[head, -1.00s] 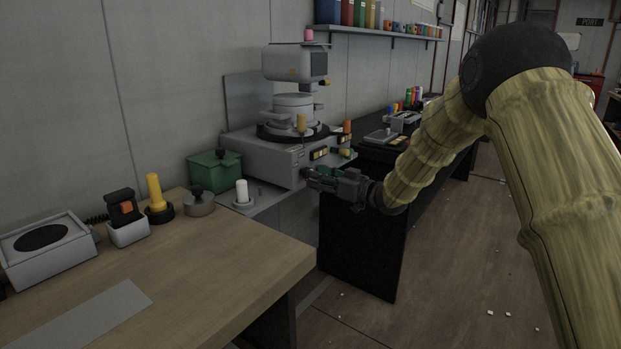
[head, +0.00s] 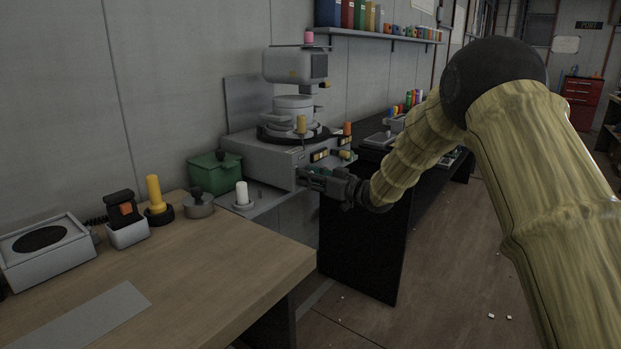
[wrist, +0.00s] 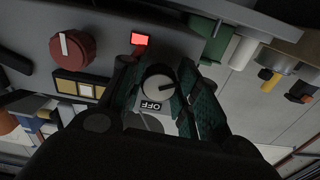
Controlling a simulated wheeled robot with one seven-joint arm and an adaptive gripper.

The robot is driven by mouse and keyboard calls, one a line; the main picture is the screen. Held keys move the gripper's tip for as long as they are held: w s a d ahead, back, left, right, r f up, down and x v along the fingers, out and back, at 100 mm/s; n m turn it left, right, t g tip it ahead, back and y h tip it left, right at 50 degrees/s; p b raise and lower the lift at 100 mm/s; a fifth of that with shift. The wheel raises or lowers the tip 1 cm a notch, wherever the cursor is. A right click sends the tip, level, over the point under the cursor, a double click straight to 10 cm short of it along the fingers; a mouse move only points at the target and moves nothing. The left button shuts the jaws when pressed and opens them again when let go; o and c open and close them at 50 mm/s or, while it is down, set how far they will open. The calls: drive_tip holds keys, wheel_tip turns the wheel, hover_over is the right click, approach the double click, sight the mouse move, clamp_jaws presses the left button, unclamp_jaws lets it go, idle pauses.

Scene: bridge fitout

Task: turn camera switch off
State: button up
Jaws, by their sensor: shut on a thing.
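The camera box (head: 262,158) is a grey unit with a camera head (head: 295,66) on top, standing on a ledge against the wall. In the wrist view a light grey round knob (wrist: 156,88) with a dark pointer mark sits on its panel, beside an OFF label (wrist: 151,105). I take this knob as the switch. My gripper (head: 306,177) is at the panel's front face. In the wrist view its green-padded fingers (wrist: 157,86) lie on both sides of the knob, shut on it. A red light (wrist: 139,40) glows near the knob. In the head view the gripper hides the knob.
A red knob (wrist: 72,48) and yellow-and-white buttons (wrist: 80,86) sit near the switch on the panel. A green box (head: 214,175) and a white candle-like post (head: 242,194) stand left of the unit. A wooden desk (head: 220,265) fills the front left.

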drive_tip(key=shift+n, duration=0.3)
drive_tip(key=n, duration=0.5)
drive_tip(key=shift+n, duration=0.3)
drive_tip(key=n+b, duration=0.1)
drive_tip(key=n, duration=0.4)
drive_tip(key=shift+w+d+n, duration=0.1)
drive_tip(key=shift+n, duration=0.3)
drive_tip(key=o, duration=0.7)
drive_tip(key=shift+o, duration=0.2)
drive_tip(key=v, duration=1.2)
